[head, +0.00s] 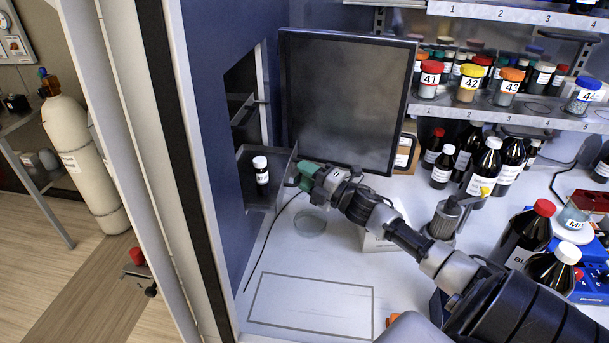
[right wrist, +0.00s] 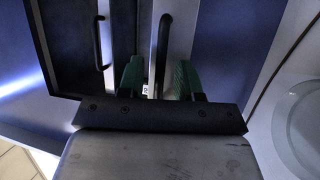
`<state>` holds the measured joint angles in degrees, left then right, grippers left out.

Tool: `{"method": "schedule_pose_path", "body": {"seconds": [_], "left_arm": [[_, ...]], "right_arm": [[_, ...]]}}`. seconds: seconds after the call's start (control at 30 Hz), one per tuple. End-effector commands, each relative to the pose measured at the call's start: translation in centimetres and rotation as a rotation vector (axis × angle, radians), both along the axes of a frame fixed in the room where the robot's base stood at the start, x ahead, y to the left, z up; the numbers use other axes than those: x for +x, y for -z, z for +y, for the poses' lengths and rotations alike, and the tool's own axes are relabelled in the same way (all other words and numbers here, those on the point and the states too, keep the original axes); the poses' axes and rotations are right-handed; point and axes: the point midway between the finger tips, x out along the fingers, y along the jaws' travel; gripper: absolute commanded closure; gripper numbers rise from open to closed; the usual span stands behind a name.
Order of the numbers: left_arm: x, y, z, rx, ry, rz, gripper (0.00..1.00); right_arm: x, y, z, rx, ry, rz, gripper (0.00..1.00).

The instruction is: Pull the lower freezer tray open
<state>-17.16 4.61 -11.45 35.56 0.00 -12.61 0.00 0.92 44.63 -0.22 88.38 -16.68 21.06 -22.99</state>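The freezer is a dark opening in a blue wall at the left of the head view. The lower freezer tray (head: 246,160) sticks out of it, with a white-capped dark bottle (head: 262,172) standing inside. The upper tray's handle (head: 252,106) shows above, inside the opening. My right gripper (head: 302,176) has green fingers and is at the lower tray's front. In the right wrist view the fingers (right wrist: 160,80) stand apart on either side of a dark bar handle (right wrist: 163,45), with gaps visible. Another handle (right wrist: 99,45) is left of them. My left gripper is not in view.
The dark freezer door (head: 345,100) stands open behind my right gripper. A glass dish (head: 310,222) lies on the white worktop below it. Bottles (head: 487,165) and a shelf of numbered jars (head: 468,84) are at the right. The outlined worktop area (head: 310,305) is clear.

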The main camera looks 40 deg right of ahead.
Motion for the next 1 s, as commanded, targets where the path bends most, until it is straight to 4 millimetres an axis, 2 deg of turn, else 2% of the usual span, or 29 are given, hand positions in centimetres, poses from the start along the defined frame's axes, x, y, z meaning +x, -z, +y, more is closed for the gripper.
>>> {"method": "schedule_pose_path", "body": {"seconds": [0.17,0.27,0.7,1.0], "left_arm": [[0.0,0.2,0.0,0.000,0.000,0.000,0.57],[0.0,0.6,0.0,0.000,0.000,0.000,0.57],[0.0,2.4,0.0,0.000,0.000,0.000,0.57],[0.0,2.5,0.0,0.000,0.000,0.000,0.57]], "right_arm": [[-0.3,0.1,-0.1,0.000,0.000,0.000,0.65],[-1.1,0.5,-0.3,-0.001,0.000,0.002,0.65],[-6.3,1.4,-2.1,0.001,0.000,0.001,0.65],[-7.1,1.3,-2.3,0.000,-0.001,-0.001,0.65]]}}
